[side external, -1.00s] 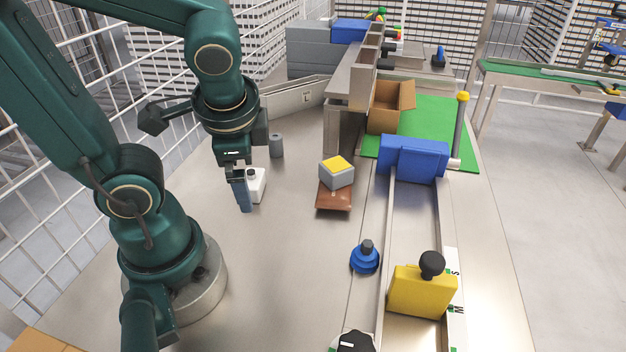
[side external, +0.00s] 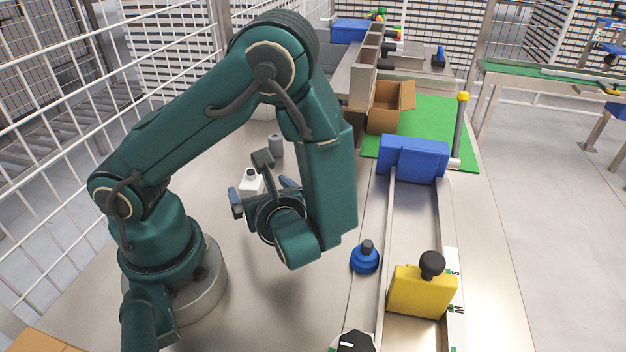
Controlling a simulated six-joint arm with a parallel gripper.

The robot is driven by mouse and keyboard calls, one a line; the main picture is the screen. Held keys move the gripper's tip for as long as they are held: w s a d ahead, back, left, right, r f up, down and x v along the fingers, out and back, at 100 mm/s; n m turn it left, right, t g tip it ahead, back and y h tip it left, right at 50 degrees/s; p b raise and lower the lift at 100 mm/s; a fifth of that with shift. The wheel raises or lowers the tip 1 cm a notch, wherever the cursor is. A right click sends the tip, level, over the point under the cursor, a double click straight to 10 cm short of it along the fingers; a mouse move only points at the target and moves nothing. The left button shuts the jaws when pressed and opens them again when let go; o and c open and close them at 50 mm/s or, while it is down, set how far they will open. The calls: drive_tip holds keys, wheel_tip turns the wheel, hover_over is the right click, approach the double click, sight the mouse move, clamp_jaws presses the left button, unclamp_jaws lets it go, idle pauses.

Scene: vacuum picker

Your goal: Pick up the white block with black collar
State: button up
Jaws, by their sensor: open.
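A small white block with a dark collar near its top (side external: 251,183) stands upright on the steel table, left of centre. My gripper (side external: 262,194) is open in front of it, with one blue-grey finger to the left and the other to the right in the picture. The wrist hides the block's lower part. I cannot tell whether the fingers touch it or how deep they reach.
A grey cylinder (side external: 276,145) stands just behind the block. A blue round piece (side external: 364,260) and a yellow block with a black knob (side external: 420,292) are at the right. A wire fence (side external: 60,120) borders the left.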

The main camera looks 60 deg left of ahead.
sight(250, 169)
drive_tip(key=x, duration=1.1)
drive_tip(key=shift+w+a, duration=0.1)
drive_tip(key=shift+a, duration=0.15)
clamp_jaws()
